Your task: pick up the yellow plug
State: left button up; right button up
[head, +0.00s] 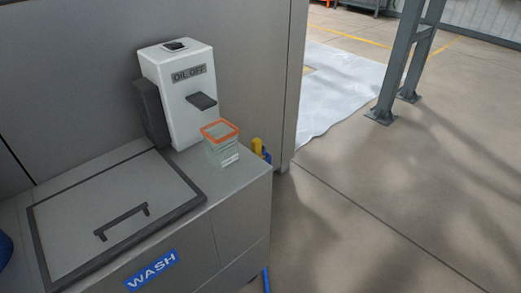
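Neither of my grippers is in view.
The grey wash cabinet (236,200) has a lid with a handle (121,221). On it stand a white "OIL OFF" dispenser (184,100) and a clear orange-rimmed container (220,148). A steel post (402,60) stands at upper right. Floor at right is clear.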

aim_at(257, 148)
jog(key=i+l, duration=0.25)
jog(key=i+l+u, duration=0.15)
jog(key=l, duration=0.3)
jog(key=i+l, duration=0.3)
jog(key=i+l+u, duration=0.15)
jog(key=l, duration=0.3)
jog(key=i, duration=0.1)
